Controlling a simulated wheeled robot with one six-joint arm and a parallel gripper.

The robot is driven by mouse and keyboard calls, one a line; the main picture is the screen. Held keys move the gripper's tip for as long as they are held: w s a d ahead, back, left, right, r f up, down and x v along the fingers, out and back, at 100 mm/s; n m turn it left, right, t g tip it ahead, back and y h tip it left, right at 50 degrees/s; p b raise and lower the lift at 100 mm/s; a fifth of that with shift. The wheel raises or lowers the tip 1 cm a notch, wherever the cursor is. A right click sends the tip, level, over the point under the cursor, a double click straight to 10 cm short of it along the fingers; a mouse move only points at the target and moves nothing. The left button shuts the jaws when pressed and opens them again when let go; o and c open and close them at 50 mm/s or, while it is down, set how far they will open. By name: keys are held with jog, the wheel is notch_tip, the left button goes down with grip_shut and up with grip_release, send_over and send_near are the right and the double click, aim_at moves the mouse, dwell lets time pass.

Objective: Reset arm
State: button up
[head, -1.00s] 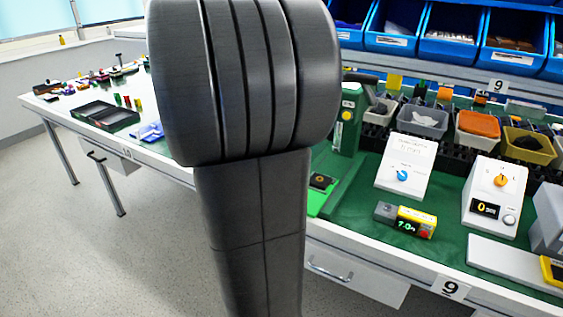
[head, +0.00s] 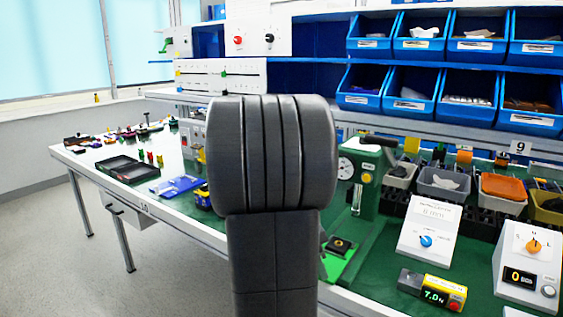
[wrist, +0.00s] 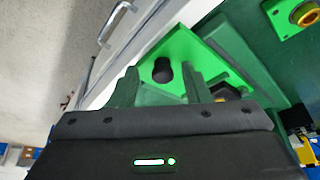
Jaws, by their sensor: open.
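My gripper (wrist: 162,86) shows in the wrist view with its two dark fingers apart and nothing seen held between them. Beyond the fingertips is a bright green plate (wrist: 178,55) with a round black part on it; whether the fingers touch it I cannot tell. In the head view my dark arm link fills the centre and my gripper is hidden. A white sloped box with a blue rotary knob (head: 426,241) stands on the green bench top at the right. Another white box with an orange knob (head: 533,246) and a small display stands at the right edge.
A green press-like stand with a dial gauge (head: 345,168) is beside my arm. Blue bins (head: 412,97) line the back shelves. A black tray (head: 126,169) lies on the left bench.

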jog(key=shift+w+d+p, duration=0.2)
jog(key=shift+w+p, duration=0.15)
jog(key=shift+w+d, duration=0.25)
jog(key=shift+w, duration=0.15)
